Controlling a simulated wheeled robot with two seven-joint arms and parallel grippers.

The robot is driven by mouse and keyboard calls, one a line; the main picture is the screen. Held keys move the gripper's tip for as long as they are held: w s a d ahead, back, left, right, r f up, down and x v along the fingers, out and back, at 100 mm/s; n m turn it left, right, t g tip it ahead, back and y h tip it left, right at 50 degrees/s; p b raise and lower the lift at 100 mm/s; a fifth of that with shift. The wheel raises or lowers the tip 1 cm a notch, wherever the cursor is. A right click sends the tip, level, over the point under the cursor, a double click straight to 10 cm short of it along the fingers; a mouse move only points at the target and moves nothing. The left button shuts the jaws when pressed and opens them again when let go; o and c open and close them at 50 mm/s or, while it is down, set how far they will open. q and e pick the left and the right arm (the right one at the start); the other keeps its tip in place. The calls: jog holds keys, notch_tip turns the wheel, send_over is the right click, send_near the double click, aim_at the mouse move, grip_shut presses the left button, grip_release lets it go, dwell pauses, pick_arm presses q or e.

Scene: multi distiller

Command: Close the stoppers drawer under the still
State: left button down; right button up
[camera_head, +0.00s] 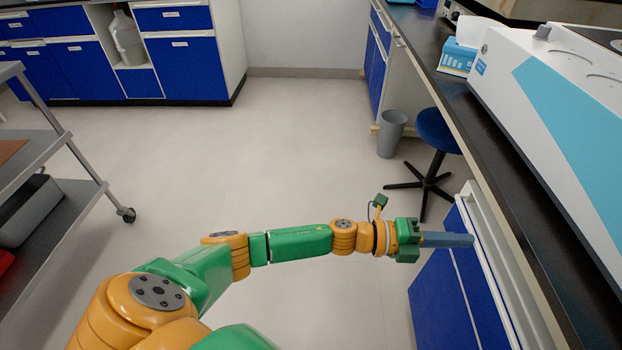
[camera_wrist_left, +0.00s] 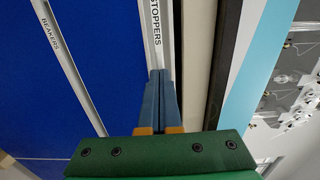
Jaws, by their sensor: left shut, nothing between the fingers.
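The stoppers drawer (camera_head: 487,285) has a blue front below the counter, with a pale strip along its top. In the left wrist view its strip (camera_wrist_left: 155,22) reads STOPPERS, beside a blue panel. In the left wrist view the fingertips (camera_wrist_left: 160,74) lie over the lower end of the label strip; contact is not clear. The white and light-blue still (camera_head: 560,110) stands on the counter above. My right gripper is not in view.
The dark countertop (camera_head: 505,165) overhangs at the right. A strip marked BEAKERS (camera_wrist_left: 55,35) runs beside the stoppers strip. A blue stool (camera_head: 437,130) and grey bin (camera_head: 391,134) stand beyond the gripper. A grey cart (camera_head: 75,150) is at left. The middle floor is clear.

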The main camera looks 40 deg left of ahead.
pick_arm(q)
jog(key=x, duration=0.2)
jog(key=shift+w+d+r, duration=0.1)
jog(key=shift+w+d, duration=0.1)
jog(key=shift+d, duration=0.1)
jog(key=shift+r, duration=0.2)
dwell(0.3)
